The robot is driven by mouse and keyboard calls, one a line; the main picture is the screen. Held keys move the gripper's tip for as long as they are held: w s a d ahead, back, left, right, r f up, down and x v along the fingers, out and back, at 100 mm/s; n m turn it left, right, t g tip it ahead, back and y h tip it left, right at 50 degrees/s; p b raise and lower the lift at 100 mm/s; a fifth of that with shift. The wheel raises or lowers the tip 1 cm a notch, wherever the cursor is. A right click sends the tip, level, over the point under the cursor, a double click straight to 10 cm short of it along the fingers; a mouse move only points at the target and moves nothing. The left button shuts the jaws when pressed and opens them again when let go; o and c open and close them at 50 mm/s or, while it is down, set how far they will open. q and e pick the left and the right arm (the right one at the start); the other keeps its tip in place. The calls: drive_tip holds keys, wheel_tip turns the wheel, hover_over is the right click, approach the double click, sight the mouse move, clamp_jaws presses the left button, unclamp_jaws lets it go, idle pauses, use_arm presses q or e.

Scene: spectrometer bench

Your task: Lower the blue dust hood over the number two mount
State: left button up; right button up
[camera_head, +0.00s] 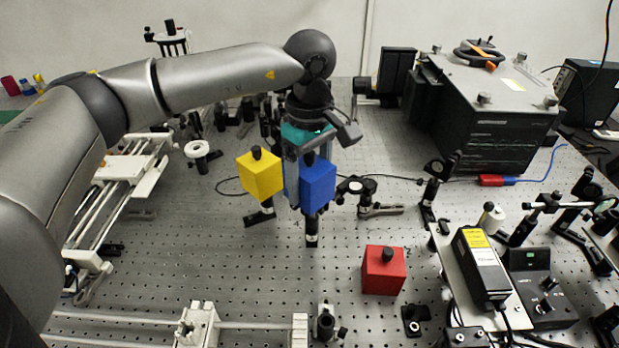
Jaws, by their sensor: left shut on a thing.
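The blue dust hood (318,187) is a cube with a black knob on top. My left gripper (308,160) is shut on it at the knob, with the arm reaching in from the left and the hand pointing down. The hood looks upright. A dark post mount (312,236) shows directly below it, its top hidden by the hood. I cannot tell whether the hood touches the mount or hangs above it. My right gripper is not in view.
A yellow hood (260,175) sits on a dark mount close left of the blue one. A red hood (384,274) stands on the perforated bench (240,275) at front right. Small optics stand behind and right. A large dark instrument (480,120) fills the back right.

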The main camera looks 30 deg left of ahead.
use_arm(q)
drive_tip(key=shift+f, duration=0.2)
idle(0.5)
drive_tip(key=shift+f+b, duration=1.7)
drive_tip(key=shift+f, duration=0.2)
drive_tip(key=shift+f, duration=0.15)
drive_tip(key=o, duration=1.2)
drive_tip(key=shift+o, duration=0.2)
wheel_tip(320, 180, up, 15)
drive_tip(key=shift+r+p, duration=0.15)
drive_tip(key=shift+p, duration=0.4)
